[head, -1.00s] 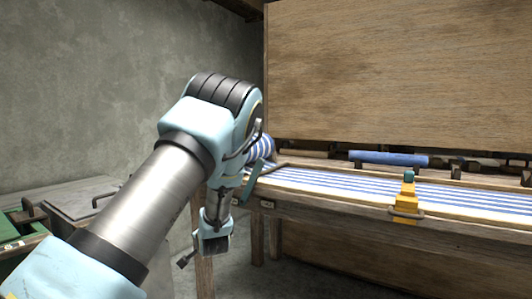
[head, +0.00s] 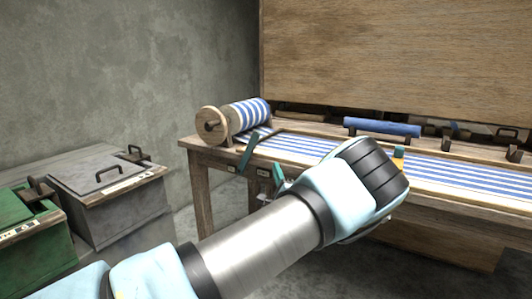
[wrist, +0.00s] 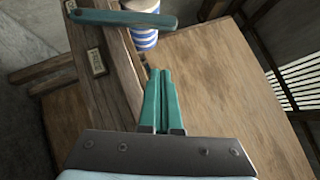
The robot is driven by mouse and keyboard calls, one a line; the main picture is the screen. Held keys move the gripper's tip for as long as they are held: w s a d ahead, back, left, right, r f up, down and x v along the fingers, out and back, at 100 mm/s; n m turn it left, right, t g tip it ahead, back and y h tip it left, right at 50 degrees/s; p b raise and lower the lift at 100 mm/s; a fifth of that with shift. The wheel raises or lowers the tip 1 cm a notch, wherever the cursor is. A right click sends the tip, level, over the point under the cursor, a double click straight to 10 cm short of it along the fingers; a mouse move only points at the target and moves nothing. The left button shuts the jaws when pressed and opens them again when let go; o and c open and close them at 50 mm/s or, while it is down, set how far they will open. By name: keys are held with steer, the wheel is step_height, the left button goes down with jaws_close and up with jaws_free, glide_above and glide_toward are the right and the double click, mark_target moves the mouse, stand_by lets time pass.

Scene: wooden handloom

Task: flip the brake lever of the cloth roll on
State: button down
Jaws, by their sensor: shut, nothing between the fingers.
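The cloth roll (head: 248,114), striped blue and white with a round wooden end, sits at the loom's left end. The brake lever (head: 248,150) is a teal bar slanting down at the loom's front edge beside the roll. In the wrist view the lever (wrist: 122,18) crosses the top of the picture. My gripper (head: 278,174) is right of the lever and apart from it. In the wrist view its teal fingers (wrist: 159,98) are together, empty, and below the lever in the picture.
The loom's striped cloth (head: 310,147) runs right along the bench, partly behind my arm. A blue roller (head: 383,128) lies behind it. A grey chest (head: 110,185) and a green chest (head: 30,235) stand at the left. Open floor lies between the chests and the loom.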

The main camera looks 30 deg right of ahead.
steer(key=a+r+p+x, duration=0.1)
steer(key=a+p+x, duration=0.1)
steer(key=x, duration=1)
steer(key=shift+w+a+p, duration=0.3)
steer(key=shift+w+p, duration=0.2)
steer(key=shift+w, duration=0.1)
steer(key=shift+r, duration=0.1)
steer(key=w+a+r+n+g+y+p, duration=0.1)
steer(key=w+a+r+n+g, duration=0.3)
steer(key=w, duration=0.6)
steer(key=shift+a+r+n+g+y+p, duration=0.15)
steer(key=shift+a+n+g+y+p, duration=0.3)
steer(key=shift+a+n+y, duration=0.55)
